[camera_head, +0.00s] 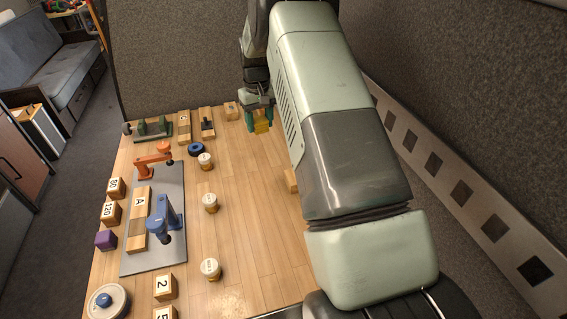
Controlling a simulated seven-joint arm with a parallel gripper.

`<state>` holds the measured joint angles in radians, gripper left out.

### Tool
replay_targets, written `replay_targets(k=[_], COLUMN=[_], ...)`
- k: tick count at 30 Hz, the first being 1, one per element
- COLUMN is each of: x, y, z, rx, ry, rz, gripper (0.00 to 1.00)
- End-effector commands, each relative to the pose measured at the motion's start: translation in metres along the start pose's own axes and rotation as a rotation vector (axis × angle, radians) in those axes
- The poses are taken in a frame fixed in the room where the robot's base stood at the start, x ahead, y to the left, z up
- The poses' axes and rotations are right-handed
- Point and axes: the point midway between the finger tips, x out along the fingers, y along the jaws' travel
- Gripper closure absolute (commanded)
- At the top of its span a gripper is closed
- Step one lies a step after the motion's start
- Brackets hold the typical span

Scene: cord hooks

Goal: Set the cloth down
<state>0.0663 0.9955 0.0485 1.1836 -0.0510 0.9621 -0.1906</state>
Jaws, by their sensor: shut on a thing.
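My gripper (259,116) is near the far end of the wooden table (245,205), pointing down. Its dark green fingers are shut on a small yellow thing, which I take to be the cloth (262,126). The cloth shows between and just below the fingers. It is too small here to tell its folds, or whether it touches the table. My arm covers the right part of the table.
A grey mat (174,251) at left carries an orange fixture (144,168), a blue fixture (160,218) and a block marked A (138,207). Several white-topped wooden pieces stand right of it. A wooden block (291,181) is partly behind my arm. The table's middle is clear.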

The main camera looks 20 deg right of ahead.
Motion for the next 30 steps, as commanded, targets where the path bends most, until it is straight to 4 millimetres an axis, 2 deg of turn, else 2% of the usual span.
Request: replay_targets(k=[1, 3, 10, 12, 20, 30], x=[0.000, 0.000, 0.000, 0.016, 0.049, 0.107], y=[0.017, 0.036, 0.078, 0.073, 0.073, 0.072], z=[0.003, 0.006, 0.018, 0.017, 0.016, 0.017], rx=[0.042, 0.086, 0.190, 0.182, 0.180, 0.179], ry=[0.000, 0.001, 0.000, -0.004, -0.001, -0.002], rz=[-0.001, -0.001, 0.000, -0.002, 0.000, 0.000], gripper=[0.77, 0.77, 0.77, 0.77, 0.77, 0.77])
